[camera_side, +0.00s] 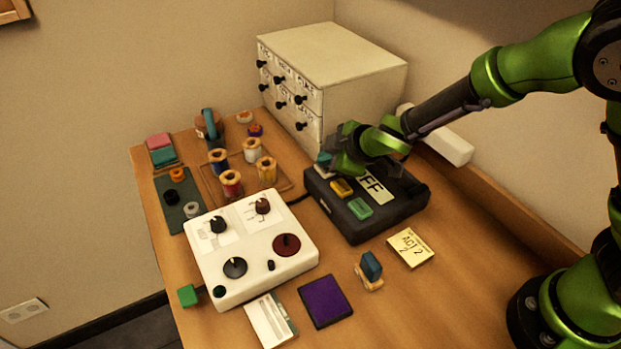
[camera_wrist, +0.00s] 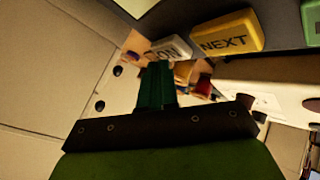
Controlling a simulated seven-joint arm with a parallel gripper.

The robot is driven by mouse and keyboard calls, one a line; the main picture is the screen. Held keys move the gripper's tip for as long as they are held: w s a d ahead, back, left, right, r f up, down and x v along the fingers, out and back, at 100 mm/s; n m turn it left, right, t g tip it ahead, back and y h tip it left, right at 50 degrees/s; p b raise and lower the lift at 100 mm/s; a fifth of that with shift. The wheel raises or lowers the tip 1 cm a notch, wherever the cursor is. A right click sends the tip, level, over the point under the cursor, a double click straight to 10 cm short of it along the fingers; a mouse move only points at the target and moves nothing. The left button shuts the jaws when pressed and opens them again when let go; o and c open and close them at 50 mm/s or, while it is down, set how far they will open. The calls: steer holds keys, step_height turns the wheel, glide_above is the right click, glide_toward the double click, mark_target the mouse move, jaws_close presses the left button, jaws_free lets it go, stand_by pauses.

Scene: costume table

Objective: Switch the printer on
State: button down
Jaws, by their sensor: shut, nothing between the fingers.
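The printer is a black box (camera_side: 397,205) with a pale display (camera_side: 376,187) on top, partly covered by my gripper. The readable part of the display says "FF". Along its front edge are a white button (camera_side: 322,171), a yellow button (camera_side: 342,188) and a green button (camera_side: 359,209). In the wrist view the white button (camera_wrist: 168,48) reads "ON" and the yellow one (camera_wrist: 228,34) reads "NEXT". My gripper (camera_side: 325,159) is shut and empty, its teal fingertips at the white button. They also show in the wrist view (camera_wrist: 155,68). I cannot tell whether they touch it.
A white drawer cabinet (camera_side: 335,70) stands close behind the printer. A white control box with knobs (camera_side: 225,272) is to the left, with thread spools (camera_side: 231,183) behind it. A yellow note (camera_side: 410,248) and a blue-topped stamp (camera_side: 370,266) lie in front.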

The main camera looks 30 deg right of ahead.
steer(key=shift+f, duration=0.35)
steer(key=shift+r, duration=0.95)
steer(key=shift+r, duration=0.1)
step_height(320, 180, up, 6)
steer(key=shift+f, duration=0.1)
stand_by(0.5)
